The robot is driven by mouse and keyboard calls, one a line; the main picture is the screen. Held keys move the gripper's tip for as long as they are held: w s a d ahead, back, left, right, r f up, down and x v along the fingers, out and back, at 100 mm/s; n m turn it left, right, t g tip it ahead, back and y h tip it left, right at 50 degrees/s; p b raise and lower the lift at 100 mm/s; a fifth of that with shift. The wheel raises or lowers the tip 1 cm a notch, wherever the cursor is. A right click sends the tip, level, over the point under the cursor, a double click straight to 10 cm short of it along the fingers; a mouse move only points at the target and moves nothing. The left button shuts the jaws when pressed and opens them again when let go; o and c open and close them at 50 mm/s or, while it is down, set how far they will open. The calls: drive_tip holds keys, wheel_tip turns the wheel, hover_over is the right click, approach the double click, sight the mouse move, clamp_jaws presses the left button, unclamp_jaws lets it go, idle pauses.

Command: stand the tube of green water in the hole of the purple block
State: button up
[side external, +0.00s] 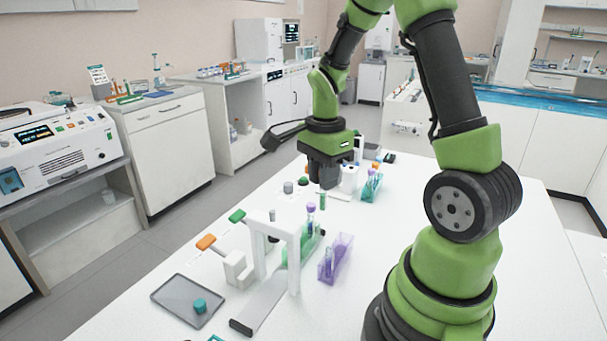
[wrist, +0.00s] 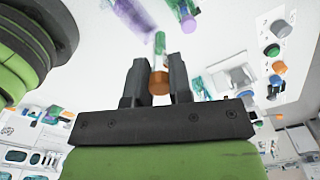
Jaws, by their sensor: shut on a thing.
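My gripper (side external: 322,184) points down above the far part of the white table, shut on the tube of green water (side external: 323,201). In the wrist view, the tube (wrist: 160,43) reaches out from between the fingers (wrist: 158,85), its orange cap (wrist: 158,82) held at their tips. In the side view the cap is hidden by the fingers, and the tube looks upright. The purple block (side external: 341,251) is a see-through rack on the table, nearer the camera than the gripper, with a tube in its left end. The tube is well apart from it.
A white arch (side external: 293,264) stands beside a green rack (side external: 305,247) holding a purple-capped tube, left of the purple block. A teal rack (side external: 371,187) with tubes is right of my gripper. A grey tray (side external: 188,299) lies at front left. The table right of the purple block is clear.

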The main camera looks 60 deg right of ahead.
drive_tip(key=s+d+f, duration=0.1)
drive_tip(key=s+f, duration=0.3)
drive_tip(key=f, duration=0.1)
drive_tip(key=shift+s+d+f, duration=0.15)
drive_tip(key=shift+s+d, duration=0.1)
drive_tip(key=shift+d, duration=0.15)
drive_tip(key=shift+f, duration=0.5)
idle(1.3)
drive_tip(key=shift+f, duration=0.45)
drive_tip(key=shift+f, duration=0.4)
drive_tip(key=shift+f, duration=0.25)
drive_tip(key=o, duration=0.8)
